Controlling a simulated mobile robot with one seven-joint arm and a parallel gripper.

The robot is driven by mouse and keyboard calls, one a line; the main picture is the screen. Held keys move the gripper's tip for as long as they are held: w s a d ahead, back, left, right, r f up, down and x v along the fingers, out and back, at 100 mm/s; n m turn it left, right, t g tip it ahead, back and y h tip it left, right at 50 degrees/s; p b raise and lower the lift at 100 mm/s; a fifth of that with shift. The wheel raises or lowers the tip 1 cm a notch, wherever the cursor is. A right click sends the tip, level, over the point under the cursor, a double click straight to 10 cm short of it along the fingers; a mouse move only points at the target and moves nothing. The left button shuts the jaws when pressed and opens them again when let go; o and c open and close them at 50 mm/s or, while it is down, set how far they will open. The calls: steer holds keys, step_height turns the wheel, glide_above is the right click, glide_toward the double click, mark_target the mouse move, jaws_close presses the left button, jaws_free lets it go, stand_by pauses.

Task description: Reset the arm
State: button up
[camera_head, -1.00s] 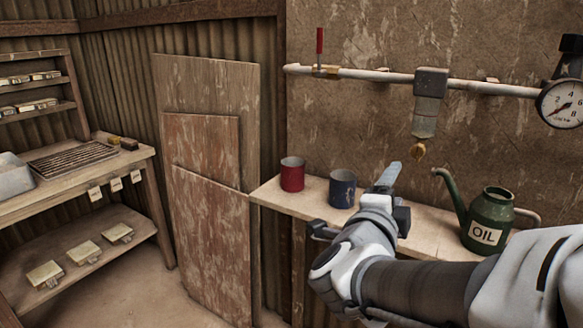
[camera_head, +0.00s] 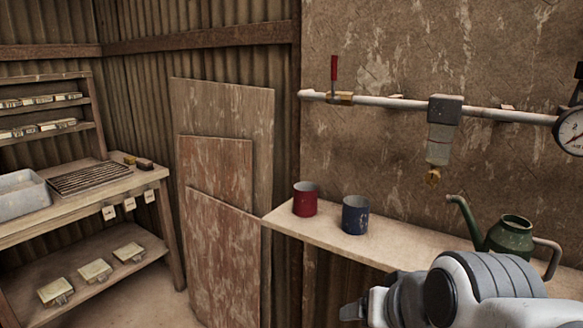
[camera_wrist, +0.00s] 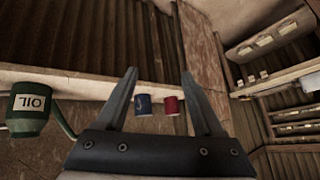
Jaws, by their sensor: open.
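My gripper (camera_wrist: 158,105) is open and empty in the wrist view, its two dark fingers spread apart. In the head view my arm is at the bottom right, below the shelf, with part of the gripper (camera_head: 354,311) showing at the lower edge. A red mug (camera_head: 305,199) and a blue mug (camera_head: 355,214) stand on the wall shelf (camera_head: 400,245). They also show beyond and between the fingers in the wrist view, the blue mug (camera_wrist: 143,104) left of the red mug (camera_wrist: 171,105). No contact with them shows.
A green oil can (camera_head: 507,236) stands on the shelf behind my arm. A pipe (camera_head: 390,103) with a red lever (camera_head: 333,75) and a gauge (camera_head: 573,130) runs above. A workbench (camera_head: 100,195) with a grey bin (camera_head: 22,195) is at left. Boards (camera_head: 225,235) lean in the corner.

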steer(key=s+d+f+n+g+h, duration=0.1)
steer(key=s+d+g, duration=0.15)
steer(key=s, duration=0.25)
step_height(320, 180, up, 19)
steer(key=p, duration=1.9)
steer(key=shift+d+p, duration=0.25)
steer(key=shift+p, duration=0.05)
